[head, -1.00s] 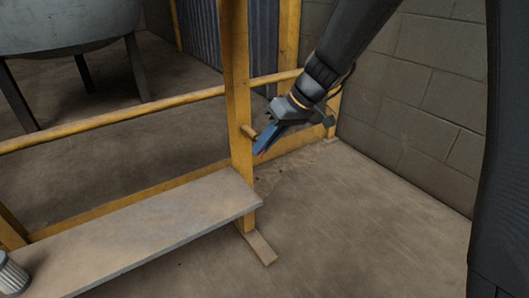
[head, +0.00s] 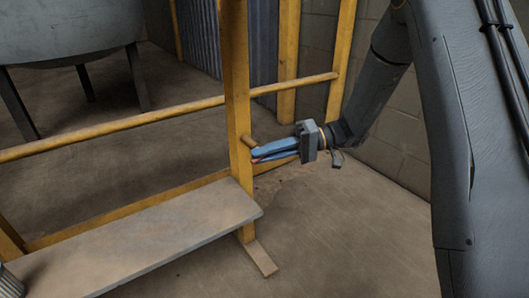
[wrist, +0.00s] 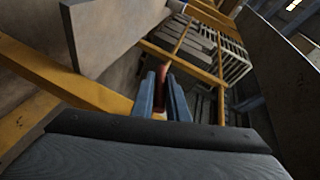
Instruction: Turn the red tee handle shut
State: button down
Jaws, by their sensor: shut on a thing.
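The red tee handle shows in the wrist view as a dark red bar (wrist: 161,77) between my blue fingers. In the head view only a small red bit (head: 255,160) shows at the fingertips, beside the yellow post (head: 238,90); the fingers hide the rest. My gripper (head: 257,155) reaches in from the right, its fingers pointing left at the post, and is shut on the handle. It also shows in the wrist view (wrist: 161,97). How far the handle is turned cannot be told.
A brown stub (head: 250,141) sticks out of the post just above my fingertips. A yellow rail (head: 120,123) crosses behind. A grey plank (head: 140,238) lies left of the post's foot. A grey tank (head: 70,30) stands at the back left. Floor (head: 340,240) at right is clear.

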jog(key=shift+m+g+y+p, duration=0.4)
jog(key=shift+m+y+p, duration=0.1)
jog(key=shift+y, duration=1)
jog(key=c, duration=1.8)
grip_release()
jog(key=shift+o, duration=0.2)
jog(key=p+v, duration=0.2)
jog(key=v, duration=0.5)
jog(key=shift+d, duration=0.4)
jog(key=shift+f, duration=0.1)
